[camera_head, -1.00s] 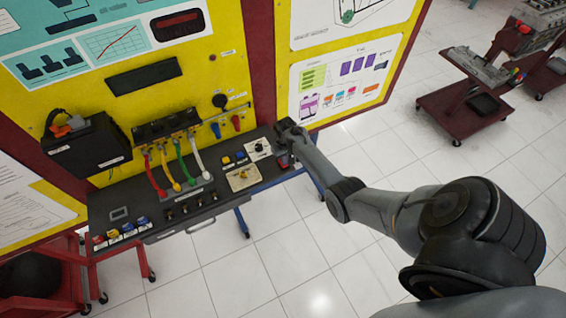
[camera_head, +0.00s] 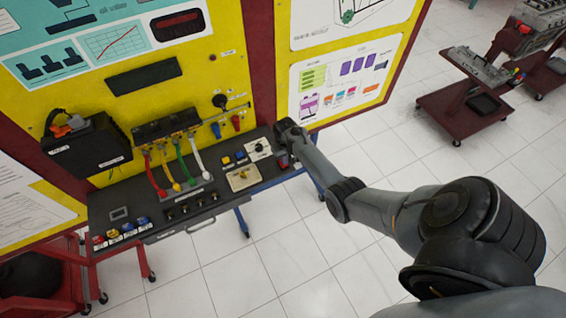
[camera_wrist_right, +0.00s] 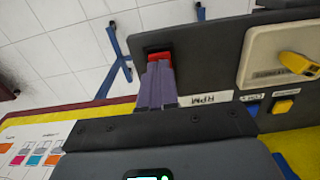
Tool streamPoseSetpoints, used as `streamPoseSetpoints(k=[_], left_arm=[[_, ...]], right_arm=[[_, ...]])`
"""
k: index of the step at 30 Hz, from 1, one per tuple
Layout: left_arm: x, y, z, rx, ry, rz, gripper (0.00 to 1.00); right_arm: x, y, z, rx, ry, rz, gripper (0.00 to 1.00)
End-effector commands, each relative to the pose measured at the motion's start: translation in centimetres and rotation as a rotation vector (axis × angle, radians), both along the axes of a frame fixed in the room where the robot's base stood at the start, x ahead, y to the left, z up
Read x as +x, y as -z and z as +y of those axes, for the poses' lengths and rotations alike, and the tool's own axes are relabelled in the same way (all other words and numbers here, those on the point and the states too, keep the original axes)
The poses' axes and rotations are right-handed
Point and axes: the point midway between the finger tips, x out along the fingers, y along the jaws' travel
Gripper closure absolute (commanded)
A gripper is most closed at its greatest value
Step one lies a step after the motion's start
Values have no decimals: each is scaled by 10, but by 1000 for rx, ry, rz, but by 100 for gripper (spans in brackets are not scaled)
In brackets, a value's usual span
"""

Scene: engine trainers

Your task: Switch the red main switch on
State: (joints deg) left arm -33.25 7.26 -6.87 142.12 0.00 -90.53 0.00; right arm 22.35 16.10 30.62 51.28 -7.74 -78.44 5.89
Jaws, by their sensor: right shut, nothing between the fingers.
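The red main switch (camera_wrist_right: 159,56) sits at the edge of the dark console panel in the right wrist view. My right gripper (camera_wrist_right: 157,68) is shut and empty, with its purple-grey fingertips at the red switch, seemingly touching it. The fingers hide part of the switch, so its position cannot be told. In the head view my right gripper (camera_head: 284,160) is at the right end of the console (camera_head: 170,227), where the hand hides most of the switch. My left gripper is not in view.
A beige plate with a yellow knob (camera_wrist_right: 300,64) lies close to the fingers, with a yellow button (camera_wrist_right: 283,106) and a blue button (camera_wrist_right: 252,109) nearby. The yellow board (camera_head: 228,80) rises behind the console. Open tiled floor (camera_head: 290,240) lies in front.

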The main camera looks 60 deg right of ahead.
Motion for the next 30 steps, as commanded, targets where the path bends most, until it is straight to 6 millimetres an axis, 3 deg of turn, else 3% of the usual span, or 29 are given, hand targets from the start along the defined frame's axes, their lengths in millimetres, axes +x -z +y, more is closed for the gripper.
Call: streamPoseSetpoints(k=[30], left_arm=[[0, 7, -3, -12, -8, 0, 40]], right_arm=[[0, 9, 0, 0, 0, 0, 100]])
